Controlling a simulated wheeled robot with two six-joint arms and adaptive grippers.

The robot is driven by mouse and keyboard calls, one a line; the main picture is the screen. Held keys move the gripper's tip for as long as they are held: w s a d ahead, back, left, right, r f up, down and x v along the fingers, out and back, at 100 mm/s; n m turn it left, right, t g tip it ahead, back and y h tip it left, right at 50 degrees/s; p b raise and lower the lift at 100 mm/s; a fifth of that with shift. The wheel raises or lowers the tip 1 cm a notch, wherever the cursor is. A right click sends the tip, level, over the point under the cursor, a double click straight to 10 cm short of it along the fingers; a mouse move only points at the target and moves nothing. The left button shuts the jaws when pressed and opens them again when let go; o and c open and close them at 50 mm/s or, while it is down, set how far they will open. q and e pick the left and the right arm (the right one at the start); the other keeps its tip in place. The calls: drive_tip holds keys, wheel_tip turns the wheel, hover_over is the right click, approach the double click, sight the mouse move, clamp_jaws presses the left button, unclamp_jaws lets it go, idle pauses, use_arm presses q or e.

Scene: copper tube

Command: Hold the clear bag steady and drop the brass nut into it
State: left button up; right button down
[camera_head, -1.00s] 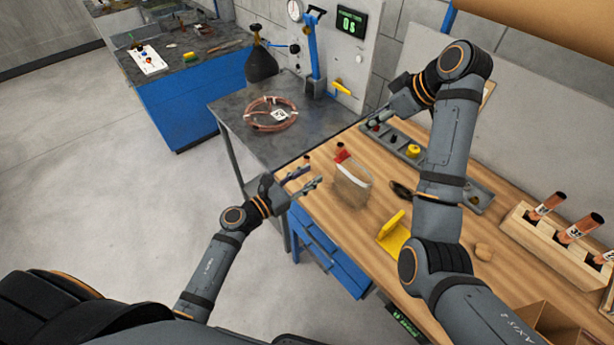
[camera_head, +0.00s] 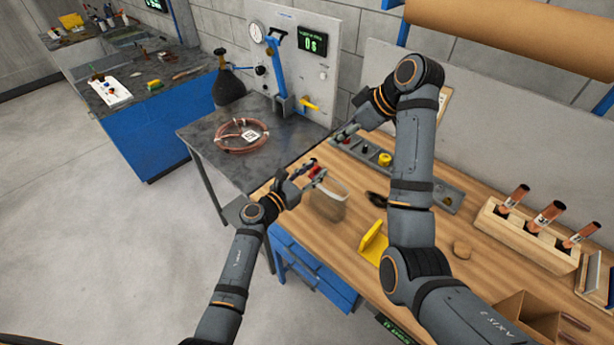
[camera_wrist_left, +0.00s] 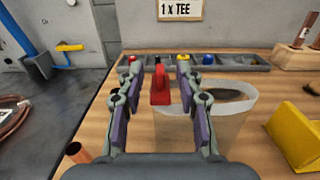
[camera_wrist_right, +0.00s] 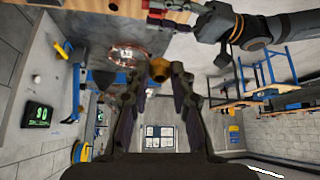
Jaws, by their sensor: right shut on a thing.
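The clear bag (camera_head: 327,208) stands on the wooden bench, its pale rim facing up; it also shows in the left wrist view (camera_wrist_left: 215,128). A red tab (camera_wrist_left: 160,87) is at the left end of its rim. My left gripper (camera_head: 308,176) is open, with its fingers on either side of the red tab, a gap showing on each side. My right gripper (camera_head: 343,134) is raised near the back of the bench, beyond the bag. In the right wrist view it is shut on the brass nut (camera_wrist_right: 160,70), held at its fingertips. The nut is not clear in the head view.
A grey tray (camera_head: 447,190) with coloured parts lies behind the bag. A yellow bracket (camera_head: 373,243) stands to the bag's right, and a wooden rack (camera_head: 525,235) of copper tubes further right. A copper coil (camera_head: 241,136) lies on the grey table at left.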

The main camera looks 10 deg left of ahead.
use_arm(q)
clamp_jaws()
use_arm(e)
wheel_tip(320, 180, down, 13)
idle(1.8)
drive_tip(key=c, duration=1.1)
unclamp_jaws()
